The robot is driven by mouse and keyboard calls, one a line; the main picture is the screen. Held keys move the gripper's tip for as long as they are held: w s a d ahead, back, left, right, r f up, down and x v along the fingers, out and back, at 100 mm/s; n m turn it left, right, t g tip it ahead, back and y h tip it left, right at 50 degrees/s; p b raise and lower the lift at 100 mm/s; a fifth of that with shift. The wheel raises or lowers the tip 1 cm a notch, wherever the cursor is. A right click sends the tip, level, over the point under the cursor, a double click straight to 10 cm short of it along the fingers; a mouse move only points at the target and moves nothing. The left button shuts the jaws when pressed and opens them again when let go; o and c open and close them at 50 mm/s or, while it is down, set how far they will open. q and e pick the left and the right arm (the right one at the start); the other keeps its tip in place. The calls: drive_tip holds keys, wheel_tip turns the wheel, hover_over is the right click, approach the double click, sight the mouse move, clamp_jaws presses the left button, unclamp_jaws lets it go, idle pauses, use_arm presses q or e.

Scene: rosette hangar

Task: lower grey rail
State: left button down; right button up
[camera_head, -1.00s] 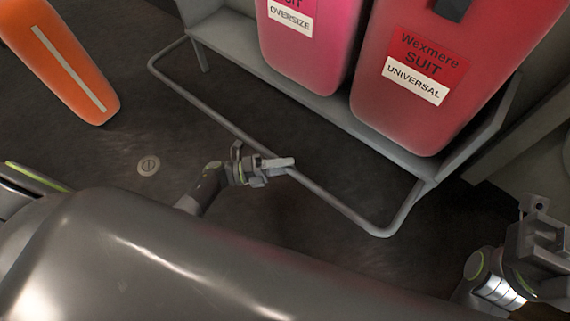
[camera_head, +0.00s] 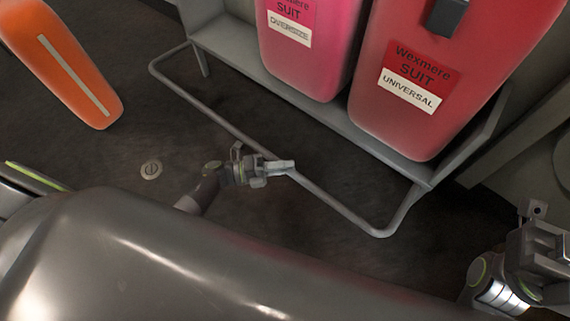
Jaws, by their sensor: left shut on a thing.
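The grey rail (camera_head: 336,207) is a bent tube that runs out from the front of a grey rack and across in front of it, above the dark floor. My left gripper (camera_head: 280,168) is at the middle of the rail's long front bar and is shut on it. The fingers hide a short part of the bar. My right gripper (camera_head: 541,240) is at the right edge of the view, away from the rail. Its fingertips do not show clearly.
The grey rack (camera_head: 300,88) holds a pink suit case (camera_head: 303,65) labelled oversize and a red suit case (camera_head: 400,125) labelled universal. An orange case (camera_head: 50,50) stands at the upper left. A round floor disc (camera_head: 151,170) lies left of my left gripper. The floor between is clear.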

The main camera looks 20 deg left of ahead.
use_arm(q)
drive_tip(key=shift+w+r, duration=0.2)
drive_tip(key=shift+r, duration=0.7)
drive_tip(key=c, duration=1.3)
unclamp_jaws()
drive_tip(key=v, duration=1.7)
drive_tip(key=shift+a+f, duration=0.2)
drive_tip(key=shift+s, duration=0.1)
